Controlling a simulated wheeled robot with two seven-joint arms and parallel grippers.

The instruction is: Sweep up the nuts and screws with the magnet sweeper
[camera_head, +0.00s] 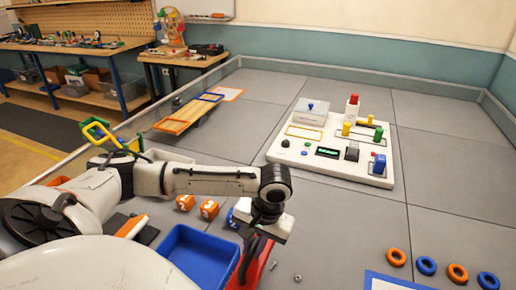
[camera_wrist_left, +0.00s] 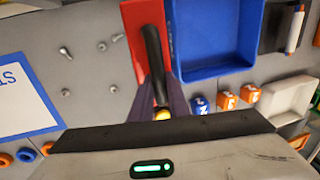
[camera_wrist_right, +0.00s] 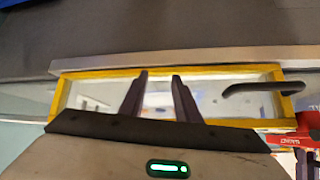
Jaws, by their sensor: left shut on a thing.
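The red magnet sweeper (camera_head: 264,264) with its black handle stands on the grey floor tiles beside the blue tray. My left gripper (camera_head: 257,240) is shut on its handle; the left wrist view shows the red sweeper (camera_wrist_left: 136,40) and the handle between the fingers (camera_wrist_left: 160,88). Several loose metal nuts and screws lie to the left of the sweeper in that view, such as a screw (camera_wrist_left: 65,52) and a nut (camera_wrist_left: 102,46). One screw (camera_head: 298,278) shows in the head view. My right gripper (camera_wrist_right: 158,88) is open and empty, above a yellow-framed clear panel.
The blue tray (camera_head: 212,248) looks empty. Orange and blue numbered cubes (camera_head: 209,209) lie behind it. A white control board (camera_head: 340,165) stands further back. Orange and blue rings (camera_head: 427,266) and a blue-edged white sheet (camera_head: 385,284) lie at front right.

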